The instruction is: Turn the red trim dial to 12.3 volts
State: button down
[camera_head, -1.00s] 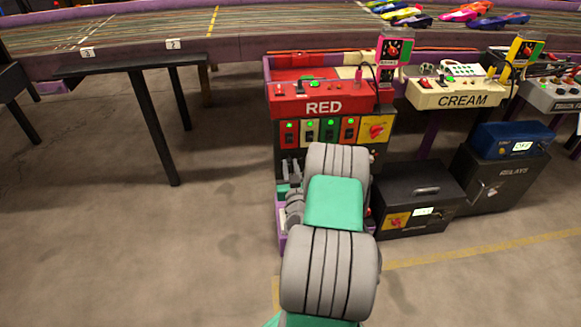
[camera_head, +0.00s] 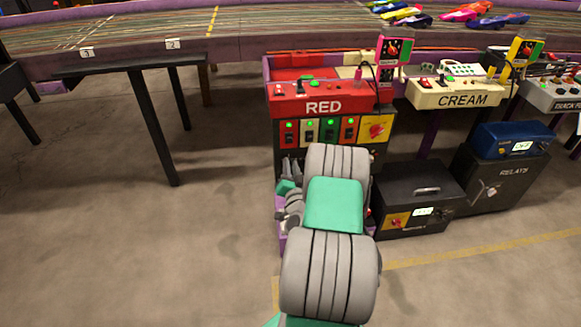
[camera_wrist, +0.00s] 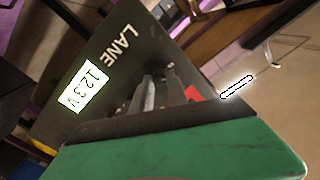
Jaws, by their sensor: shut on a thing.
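The wrist view shows a dark panel (camera_wrist: 100,55) lettered LANE. Its lit white display (camera_wrist: 84,87) reads 12.3 V. My gripper (camera_wrist: 158,92) has its two grey fingers close together at the panel, shut on what looks like the red trim dial. Only a small red patch (camera_wrist: 193,93) shows beside the fingers; the rest of the dial and any pointer on it are hidden. In the head view my gripper (camera_head: 290,170) is below the RED station, and my arm covers the panel there.
The red station (camera_head: 322,105) stands above my gripper, with several lit switches and an orange-yellow panel. A dark box (camera_head: 425,180) with a handle stands close on the right, the relays cabinet (camera_head: 505,185) beyond it. Open floor lies to the left.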

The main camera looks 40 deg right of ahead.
jog(key=shift+m, duration=1.6)
jog(key=c, duration=1.3)
grip_release()
jog(key=b+v, duration=0.1)
jog(key=v, duration=0.6)
jog(key=shift+s+a, duration=0.2)
jog(key=shift+s, duration=0.15)
